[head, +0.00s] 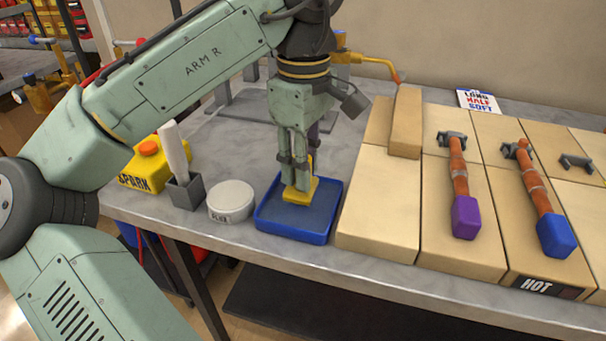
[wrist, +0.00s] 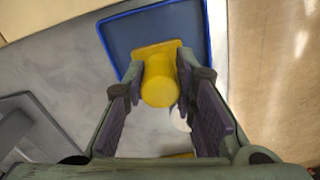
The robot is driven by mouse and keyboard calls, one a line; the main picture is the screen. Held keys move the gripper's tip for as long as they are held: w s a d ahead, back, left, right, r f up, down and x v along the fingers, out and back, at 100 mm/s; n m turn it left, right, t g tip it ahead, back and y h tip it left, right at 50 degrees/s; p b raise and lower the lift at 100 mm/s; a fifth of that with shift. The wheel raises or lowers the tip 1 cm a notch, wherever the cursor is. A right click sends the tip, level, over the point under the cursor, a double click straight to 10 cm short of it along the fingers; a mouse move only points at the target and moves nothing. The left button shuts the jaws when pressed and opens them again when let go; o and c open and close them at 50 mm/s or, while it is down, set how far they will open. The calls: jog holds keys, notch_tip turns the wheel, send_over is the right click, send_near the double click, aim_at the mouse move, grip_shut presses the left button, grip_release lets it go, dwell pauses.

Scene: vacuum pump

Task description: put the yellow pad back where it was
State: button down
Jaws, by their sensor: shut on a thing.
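The yellow pad (head: 302,191) has a flat square base and an upright round handle. My gripper (head: 301,172) is shut on the handle, with the base below the fingers. The pad is over the blue tray (head: 268,222); I cannot tell whether its base touches the tray floor.
A round white tin (head: 231,200) and a grey holder (head: 186,191) with a white roll stand left of the tray. A yellow jug (head: 148,167) is farther left. Tan blocks (head: 378,215) with purple and blue-ended tools lie right. The table's front edge is close.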

aim_at(291, 194)
jog(key=shift+f, duration=1.8)
jog(key=shift+f, duration=0.15)
jog(key=c, duration=1.3)
grip_release()
